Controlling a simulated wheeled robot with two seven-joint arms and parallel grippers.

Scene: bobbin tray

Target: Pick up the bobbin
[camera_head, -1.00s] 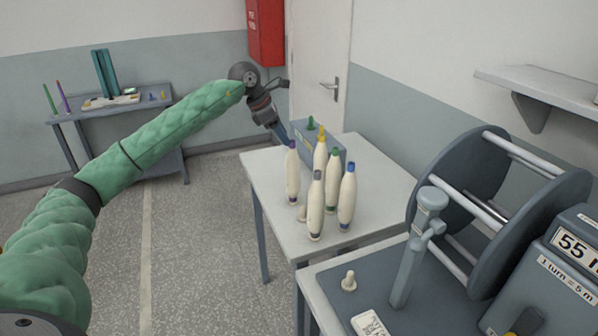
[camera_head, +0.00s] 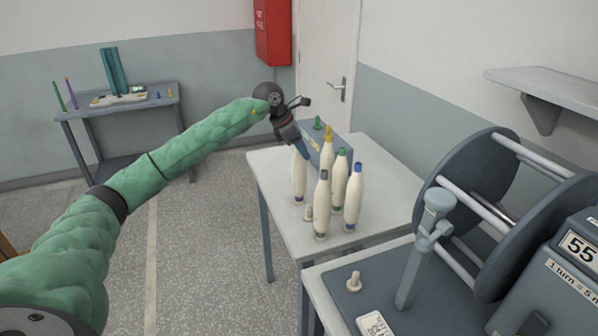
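Several white bobbins stand upright in a group on the small grey table (camera_head: 268,180). They include a grey-topped bobbin (camera_head: 321,208) in front, a blue-topped bobbin (camera_head: 355,200) at right, a green-topped bobbin (camera_head: 339,185) and a yellow-topped bobbin (camera_head: 327,146) behind. The left bobbin (camera_head: 298,182) has its top hidden by my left gripper (camera_head: 304,153). The gripper comes down at a slant over that top, its fingers close together in the picture. I cannot tell whether it touches or grips the bobbin. My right gripper is out of view.
A grey box (camera_head: 335,140) stands behind the bobbins. A grey reel machine (camera_head: 465,190) fills the right front. A side table (camera_head: 75,117) stands at back left. The floor between is clear.

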